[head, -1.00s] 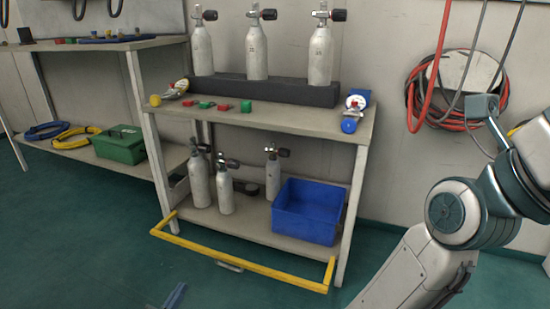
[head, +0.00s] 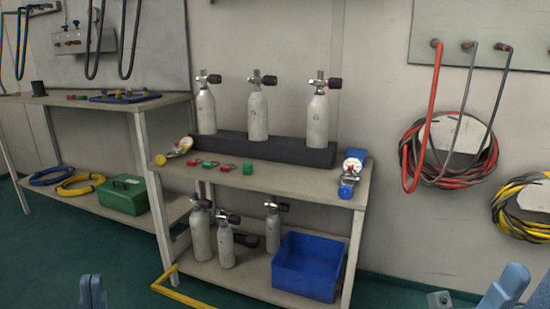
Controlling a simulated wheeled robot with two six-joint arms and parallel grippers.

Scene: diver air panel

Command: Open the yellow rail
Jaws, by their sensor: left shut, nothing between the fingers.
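The yellow rail (head: 184,296) is at the front left of the shelf unit, low down near the lower shelf. Only its left corner and a short stretch of its front bar show. The rest is cut off by the bottom edge, so I cannot tell its full position. My left gripper (head: 92,291) is at the bottom left edge, light blue, shut and empty, to the left of the rail and apart from it in the picture. Light blue parts of my right arm (head: 505,288) show at the bottom right corner. I cannot make out the right jaws' state.
The shelf unit (head: 270,180) carries several grey cylinders, small red and green blocks and gauges. A blue bin (head: 307,268) sits on its lower shelf. A left bench holds a green box (head: 122,194) and coiled hoses. Red and yellow hoses (head: 448,152) hang on the right wall.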

